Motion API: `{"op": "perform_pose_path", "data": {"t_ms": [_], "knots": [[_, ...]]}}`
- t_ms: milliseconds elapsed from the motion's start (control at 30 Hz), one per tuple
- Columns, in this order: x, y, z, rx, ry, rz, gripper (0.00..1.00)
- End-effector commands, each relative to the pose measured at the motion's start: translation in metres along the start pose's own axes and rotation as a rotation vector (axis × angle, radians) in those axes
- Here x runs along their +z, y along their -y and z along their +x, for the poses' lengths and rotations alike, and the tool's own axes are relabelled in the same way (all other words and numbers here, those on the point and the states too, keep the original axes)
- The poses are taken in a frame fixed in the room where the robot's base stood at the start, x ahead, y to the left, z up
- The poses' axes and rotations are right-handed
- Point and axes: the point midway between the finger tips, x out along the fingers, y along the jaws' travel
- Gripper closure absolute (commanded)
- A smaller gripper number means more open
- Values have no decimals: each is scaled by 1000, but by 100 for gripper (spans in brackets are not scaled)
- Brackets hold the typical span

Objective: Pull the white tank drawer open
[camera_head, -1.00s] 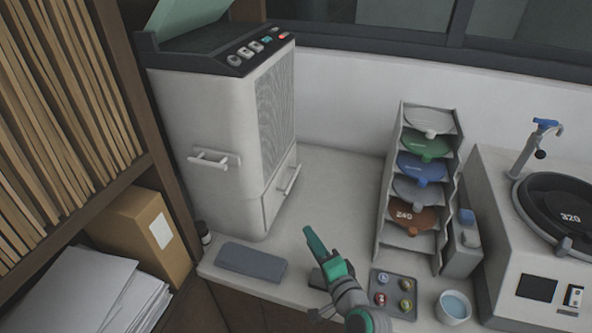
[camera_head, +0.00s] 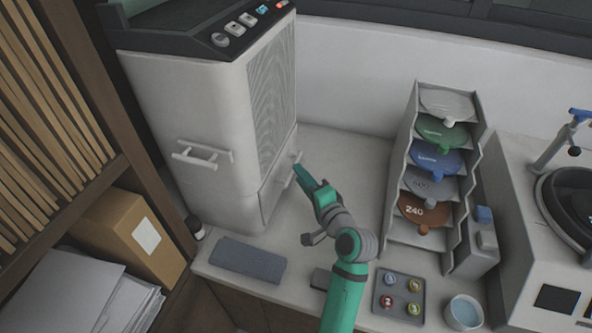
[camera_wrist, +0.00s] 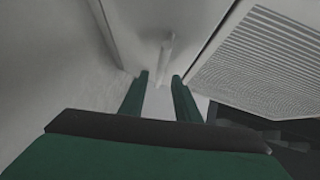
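The white tank drawer (camera_head: 274,192) is low on the side of the tall white machine (camera_head: 190,110), below its ribbed grille. It looks closed. Its bar handle (camera_head: 283,178) is partly hidden by my gripper in the head view. My gripper (camera_head: 303,177) is beside the handle. In the wrist view, my gripper (camera_wrist: 160,77) is open, its two green fingers apart. The pale handle (camera_wrist: 167,46) shows ahead, between the lines of the fingers, with nothing visibly held.
Another white handle (camera_head: 203,154) is on the machine's left face. A grey pad (camera_head: 247,260) lies in front of the machine. A disc rack (camera_head: 402,180) stands to the right, with a small tray (camera_head: 399,295) and a cup (camera_head: 464,312) nearer the counter edge.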

Motion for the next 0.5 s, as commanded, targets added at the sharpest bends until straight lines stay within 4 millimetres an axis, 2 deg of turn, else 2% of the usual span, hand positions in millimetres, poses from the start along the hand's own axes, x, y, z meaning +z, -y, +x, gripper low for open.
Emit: {"op": "perform_pose_path", "data": {"t_ms": [33,200,500], "knots": [[1,0,9,1,3,0,70],[1,0,28,0,3,0,70],[2,0,38,0,3,0,70]]}}
